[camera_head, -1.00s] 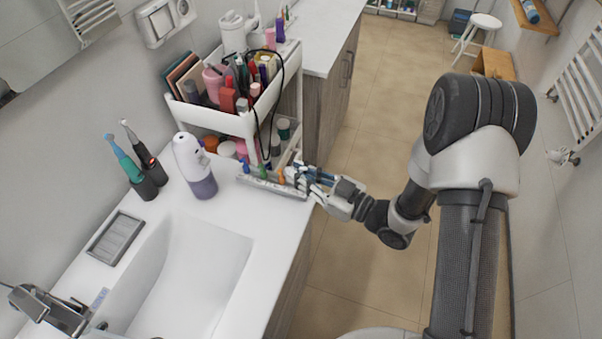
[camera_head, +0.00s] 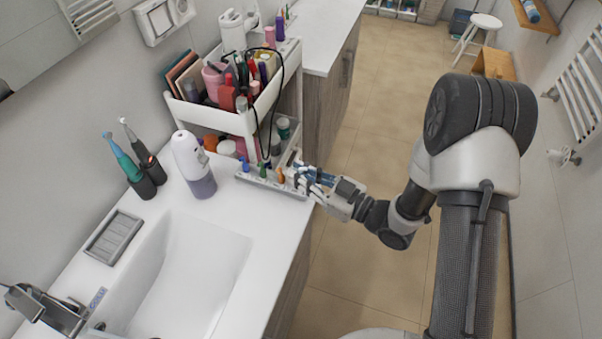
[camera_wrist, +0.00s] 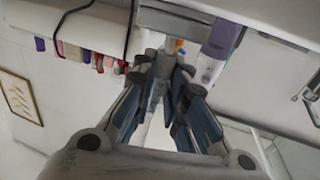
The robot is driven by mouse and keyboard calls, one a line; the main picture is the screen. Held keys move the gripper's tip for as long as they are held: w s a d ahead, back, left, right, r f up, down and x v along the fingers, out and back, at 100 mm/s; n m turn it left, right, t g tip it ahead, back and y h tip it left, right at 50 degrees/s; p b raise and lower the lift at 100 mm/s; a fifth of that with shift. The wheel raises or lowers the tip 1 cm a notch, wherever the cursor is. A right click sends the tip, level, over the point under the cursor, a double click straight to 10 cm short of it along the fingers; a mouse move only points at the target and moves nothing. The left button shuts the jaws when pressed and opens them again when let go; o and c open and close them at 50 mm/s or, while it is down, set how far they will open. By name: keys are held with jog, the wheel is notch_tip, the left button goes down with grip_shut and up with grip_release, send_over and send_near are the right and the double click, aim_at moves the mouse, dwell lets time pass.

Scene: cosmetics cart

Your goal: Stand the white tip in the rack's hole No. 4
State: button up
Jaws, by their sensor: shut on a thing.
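The grey rack (camera_head: 258,183) lies on the white counter near its right edge. Blue (camera_head: 244,164), green (camera_head: 263,170) and orange (camera_head: 281,175) tips stand upright in it, left to right. My gripper (camera_head: 300,180) is at the rack's right end, reaching in from the right. It is shut on a slim pale thing, apparently the white tip, seen between the fingers (camera_wrist: 160,72) in the wrist view. The fingers hide most of it and the rack's right end. I cannot tell whether its lower end is in hole No. 4 or above it.
A white cart (camera_head: 238,122) full of cosmetics stands close behind the rack, with a black cable hanging down. A white and purple dispenser (camera_head: 193,165) stands left of the rack. The sink (camera_head: 185,270) is in front.

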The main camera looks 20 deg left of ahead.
jog(key=shift+f+b, duration=0.7)
jog(key=shift+f, duration=0.2)
jog(key=o, duration=0.8)
jog(key=shift+c, duration=0.2)
jog(key=v, duration=1.2)
